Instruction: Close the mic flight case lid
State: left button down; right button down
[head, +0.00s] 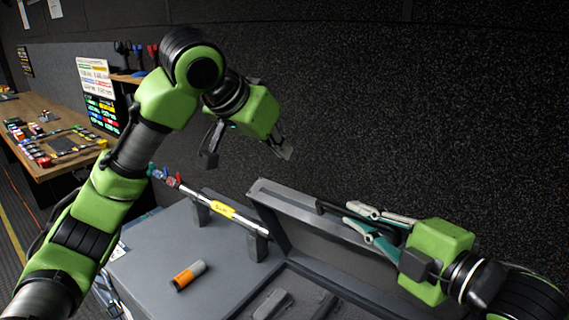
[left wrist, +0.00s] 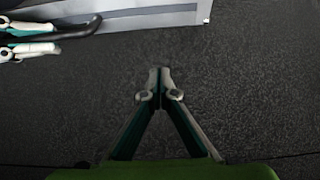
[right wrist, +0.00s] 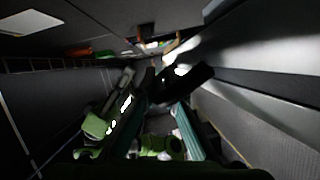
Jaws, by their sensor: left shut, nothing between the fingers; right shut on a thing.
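The grey mic flight case lid (head: 312,236) stands raised at the back of the open case (head: 340,292). Dark molded shapes show inside the case. My right gripper (head: 352,219) is shut on the lid's black handle (head: 325,206), at the lid's upper part. The handle also shows as a dark bar in the right wrist view (right wrist: 190,84) and at the upper left of the left wrist view (left wrist: 80,29). My left gripper (head: 285,150) is shut and empty, above and apart from the lid. Its fingertips meet in the left wrist view (left wrist: 160,84).
A grey worktop (head: 215,275) left of the case holds an orange and grey cylinder (head: 188,275). A pole with a yellow band (head: 222,210) rests on supports behind it. A dark textured wall (head: 400,110) rises behind. A wooden desk (head: 45,120) with controls stands far left.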

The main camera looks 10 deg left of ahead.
aim_at(288, 192)
jog(key=shift+f, duration=0.1)
pick_arm(q)
jog(key=w+f, duration=0.1)
jog(key=f, duration=0.1)
jog(key=w+d+f, duration=0.1)
jog(key=f, duration=0.2)
jog(key=w+f, duration=0.1)
jog(key=f, duration=0.1)
jog(key=shift+w+d+f, duration=0.25)
jog(key=shift+f, duration=0.15)
jog(key=shift+s+a+f, duration=0.15)
jog(key=shift+s+a, duration=0.05)
jog(key=shift+s, duration=0.25)
jog(key=shift+s+f, duration=0.1)
